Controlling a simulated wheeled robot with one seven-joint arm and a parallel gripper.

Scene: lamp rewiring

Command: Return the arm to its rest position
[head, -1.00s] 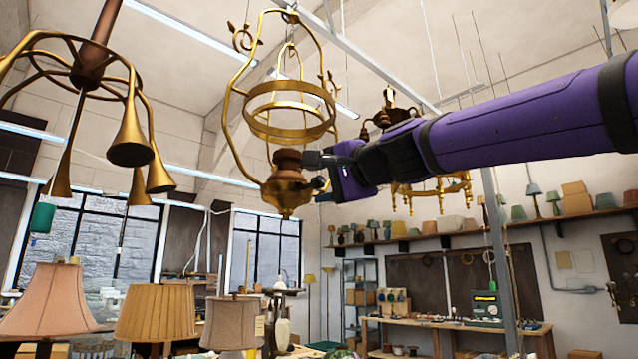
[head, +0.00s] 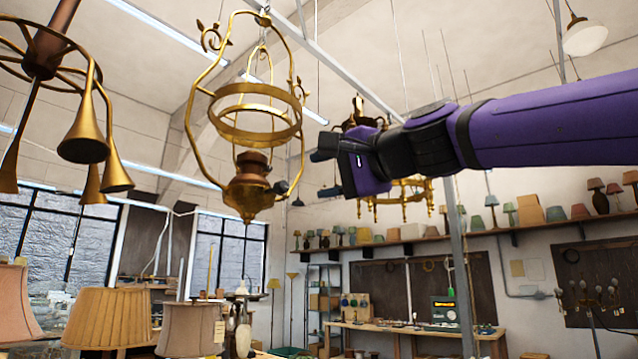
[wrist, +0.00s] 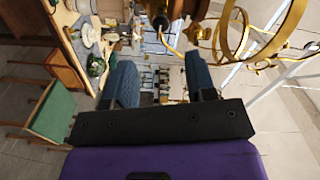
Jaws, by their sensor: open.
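My gripper (head: 322,158) is at the end of my purple arm in the upper middle of the head view. In the wrist view its two blue-grey fingers (wrist: 160,82) stand apart with nothing between them. A brass hanging lamp (head: 246,197) with a ring, a curved frame and a small dark knob on its side hangs just left of my gripper. A visible gap separates them. In the wrist view brass parts of a lamp (wrist: 239,32) and a yellow wire (wrist: 168,44) show beyond the fingers.
A brass lamp with trumpet-shaped arms (head: 84,135) hangs at the left. Another brass fixture (head: 392,207) hangs behind my gripper. Fabric lampshades (head: 108,318) stand lower left. A grey post (head: 461,265) rises below my arm. The space under my gripper looks open.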

